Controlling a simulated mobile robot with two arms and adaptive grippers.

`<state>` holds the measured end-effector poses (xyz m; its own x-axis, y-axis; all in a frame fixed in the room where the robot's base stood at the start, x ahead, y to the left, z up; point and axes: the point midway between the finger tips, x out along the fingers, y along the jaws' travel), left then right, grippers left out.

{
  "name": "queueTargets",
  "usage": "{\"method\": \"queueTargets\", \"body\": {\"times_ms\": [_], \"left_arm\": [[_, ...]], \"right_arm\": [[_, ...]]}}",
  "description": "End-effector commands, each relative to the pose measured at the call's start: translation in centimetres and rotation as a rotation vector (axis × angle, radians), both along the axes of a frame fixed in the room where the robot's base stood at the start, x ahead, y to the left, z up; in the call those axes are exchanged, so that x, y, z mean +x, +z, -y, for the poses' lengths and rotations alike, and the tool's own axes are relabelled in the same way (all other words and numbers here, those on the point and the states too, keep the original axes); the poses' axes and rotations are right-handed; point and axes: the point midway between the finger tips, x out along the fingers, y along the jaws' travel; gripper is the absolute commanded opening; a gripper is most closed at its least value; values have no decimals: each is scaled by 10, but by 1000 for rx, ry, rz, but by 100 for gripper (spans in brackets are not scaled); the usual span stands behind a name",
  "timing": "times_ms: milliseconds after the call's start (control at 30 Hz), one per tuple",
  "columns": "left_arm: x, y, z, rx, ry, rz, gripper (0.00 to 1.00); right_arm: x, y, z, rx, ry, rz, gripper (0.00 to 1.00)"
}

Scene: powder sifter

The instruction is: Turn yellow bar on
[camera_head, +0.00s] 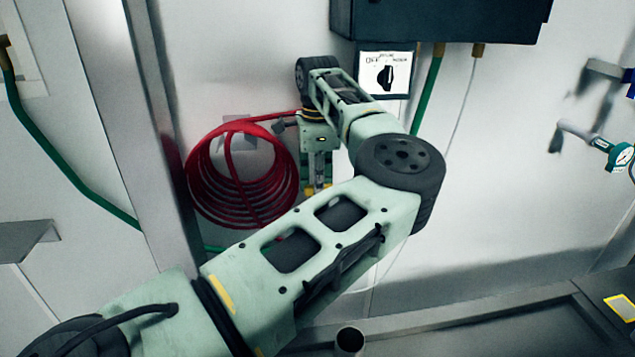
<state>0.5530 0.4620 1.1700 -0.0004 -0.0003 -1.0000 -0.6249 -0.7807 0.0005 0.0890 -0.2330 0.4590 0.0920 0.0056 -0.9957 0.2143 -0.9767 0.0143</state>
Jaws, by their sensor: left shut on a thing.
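My left arm comes in from the lower left, bends at the elbow, and reaches back to the wall. My left gripper (318,182) points downward beside the red coiled hose and is shut on the yellow bar (311,191). Only small yellow bits of the bar show at the fingertips; the rest is hidden behind the gripper and the arm. I cannot tell at which angle the bar stands. My right gripper is not in view.
A red coiled hose (215,178) hangs left of the gripper. A dark box (445,18) with a rotary switch panel (399,75) is above. Green hose (427,95) runs down the wall. A gauge (621,154) is at the right. A metal ledge (470,318) runs below.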

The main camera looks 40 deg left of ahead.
Motion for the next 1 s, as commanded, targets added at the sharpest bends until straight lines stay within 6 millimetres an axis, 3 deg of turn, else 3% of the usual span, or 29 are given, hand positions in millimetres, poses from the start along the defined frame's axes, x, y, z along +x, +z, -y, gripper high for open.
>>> {"method": "queueTargets", "body": {"times_ms": [667, 1000], "left_arm": [[0, 1, -1, 2, -67, 1, 0], [1, 2, -1, 2, -189, 3, 0]], "right_arm": [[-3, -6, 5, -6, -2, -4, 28], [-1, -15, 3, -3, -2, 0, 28]]}}
